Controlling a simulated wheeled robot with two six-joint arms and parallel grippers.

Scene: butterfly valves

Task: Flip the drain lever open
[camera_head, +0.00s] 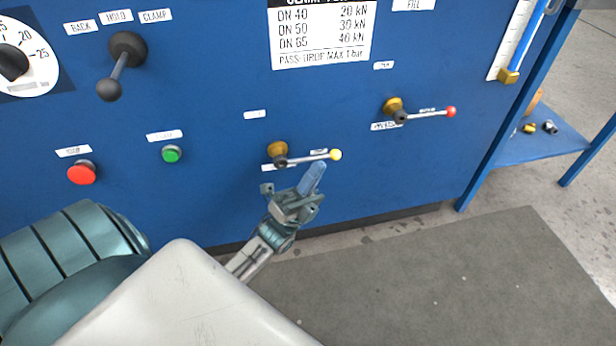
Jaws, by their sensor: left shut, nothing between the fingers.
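Two small lever valves are on the blue panel, and their labels are too small to read surely, so I cannot tell by text which is the drain. The nearer lever (308,158) has a yellow knob and points right, nearly level, from a brass fitting (277,149). The other lever (428,114) has a red knob and also points right, higher up and to the right. My left gripper (314,176) is shut and empty, its blue-grey fingers pointing up just below the yellow knob. I cannot tell whether they touch the lever. My right gripper is out of view.
A black-knobbed lever (119,68), a red button (82,173) and a green button (171,154) are on the panel to the left. A gauge (22,58) is at the far left. A blue shelf (542,142) stands right. The grey floor mat (440,285) is clear.

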